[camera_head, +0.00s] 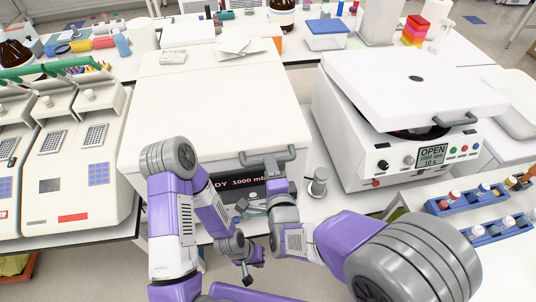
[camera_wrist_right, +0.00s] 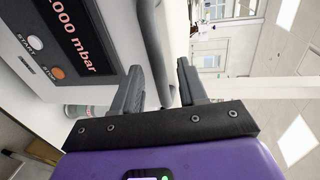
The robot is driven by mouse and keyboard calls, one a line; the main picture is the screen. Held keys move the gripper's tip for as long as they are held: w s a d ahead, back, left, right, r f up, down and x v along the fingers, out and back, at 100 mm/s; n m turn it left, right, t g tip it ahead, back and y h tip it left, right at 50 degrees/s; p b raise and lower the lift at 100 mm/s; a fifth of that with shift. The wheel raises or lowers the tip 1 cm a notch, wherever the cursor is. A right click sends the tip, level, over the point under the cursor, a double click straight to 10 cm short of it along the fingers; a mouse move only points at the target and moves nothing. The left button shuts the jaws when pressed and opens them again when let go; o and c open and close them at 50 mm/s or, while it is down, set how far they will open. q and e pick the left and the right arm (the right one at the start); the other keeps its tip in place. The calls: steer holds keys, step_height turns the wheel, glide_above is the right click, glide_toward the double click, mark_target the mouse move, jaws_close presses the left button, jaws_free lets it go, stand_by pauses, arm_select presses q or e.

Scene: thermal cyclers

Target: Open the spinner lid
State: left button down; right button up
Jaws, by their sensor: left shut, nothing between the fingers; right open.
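The white spinner (camera_head: 410,150) stands at the right in the head view. Its display (camera_head: 433,155) reads OPEN, 1000 rpm, 10 s. Its lid (camera_head: 410,85) is tilted, with a gap at the front showing a dark inside, and has a grey handle (camera_head: 457,119). My right gripper (camera_head: 267,166) is at the grey handle (camera_head: 285,154) of the middle machine. In the right wrist view my open gripper (camera_wrist_right: 158,80) has its fingers either side of that handle bar (camera_wrist_right: 153,40). My left gripper (camera_head: 248,272) is low in front of the bench, shut and empty.
The middle white machine (camera_head: 215,100) has a closed lid and a display (camera_head: 240,184) reading 1000 mbar. A small grey-topped jar (camera_head: 318,182) stands between the machines. Thermal cyclers (camera_head: 75,165) stand left. Blue tube racks (camera_head: 468,200) lie at the right front.

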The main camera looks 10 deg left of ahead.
steer(key=shift+x, duration=2)
jaws_close()
